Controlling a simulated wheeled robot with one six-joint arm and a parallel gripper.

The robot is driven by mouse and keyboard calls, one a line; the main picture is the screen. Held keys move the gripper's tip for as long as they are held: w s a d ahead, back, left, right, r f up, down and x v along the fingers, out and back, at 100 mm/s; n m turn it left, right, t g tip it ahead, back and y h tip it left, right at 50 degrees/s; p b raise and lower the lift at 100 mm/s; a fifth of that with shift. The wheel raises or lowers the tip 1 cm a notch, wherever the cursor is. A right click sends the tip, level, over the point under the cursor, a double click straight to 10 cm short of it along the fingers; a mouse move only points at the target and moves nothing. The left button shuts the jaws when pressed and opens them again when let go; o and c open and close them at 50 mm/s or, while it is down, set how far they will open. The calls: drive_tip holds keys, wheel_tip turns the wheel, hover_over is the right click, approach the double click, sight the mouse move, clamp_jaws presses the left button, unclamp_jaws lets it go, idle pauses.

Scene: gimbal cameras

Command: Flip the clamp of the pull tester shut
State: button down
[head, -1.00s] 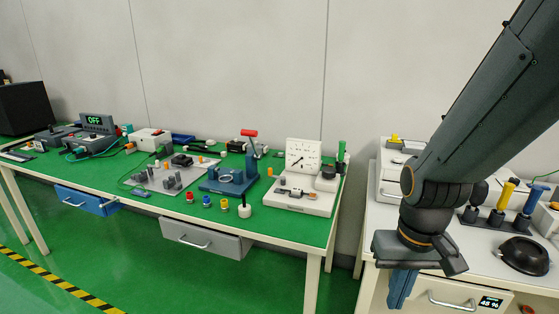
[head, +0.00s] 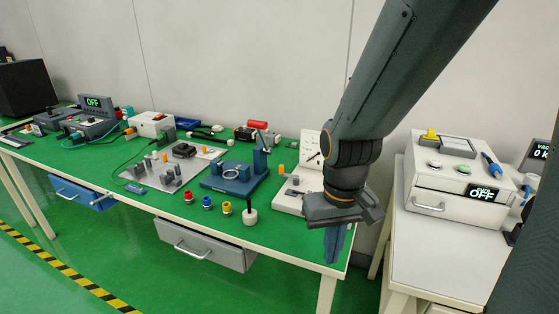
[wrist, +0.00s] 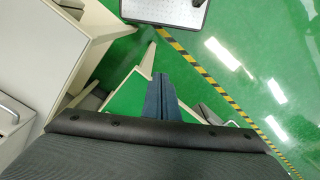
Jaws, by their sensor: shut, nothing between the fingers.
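What I take for the pull tester is a blue fixture (head: 232,178) with a ring on its base and an upright post at its right, on the green bench top. A red handle (head: 257,124) stands at the top of that post, well above the base; how the clamp sits cannot be made out at this size. My gripper (head: 334,246) hangs with its blue fingers pointing down at the bench's right end, right of the fixture and apart from it. It is shut and empty. The fingers also show in the wrist view (wrist: 160,97), above the floor and a bench corner.
A white device (head: 290,200) on the bench is partly hidden behind my gripper. Coloured knobs (head: 207,202) and a white-based peg (head: 250,216) stand at the front edge. A grey plate with parts (head: 160,178) lies to the left. A white cabinet (head: 460,180) stands right.

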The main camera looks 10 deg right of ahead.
drive_tip(key=w+d+r+t+y+p, duration=0.1)
drive_tip(key=w+d+r+y+p, duration=0.1)
drive_tip(key=w, duration=0.9)
drive_tip(key=w+d+r+t+y+p, duration=0.2)
drive_tip(key=w+d, duration=0.2)
drive_tip(key=w, duration=0.8)
drive_tip(key=w+d+r+n+t+y+p, duration=0.1)
drive_tip(key=w+d+r+p, duration=0.1)
drive_tip(key=w, duration=1)
drive_tip(key=shift+d+r+y+p, duration=0.4)
drive_tip(key=shift+d+p, duration=0.1)
drive_tip(key=shift+d, duration=0.4)
drive_tip(key=p+x, duration=0.3)
drive_tip(key=x, duration=0.7)
drive_tip(key=shift+w+r, duration=0.15)
drive_tip(key=shift+a+p, duration=1.2)
drive_tip(key=shift+a, duration=0.8)
drive_tip(key=shift+a, duration=0.1)
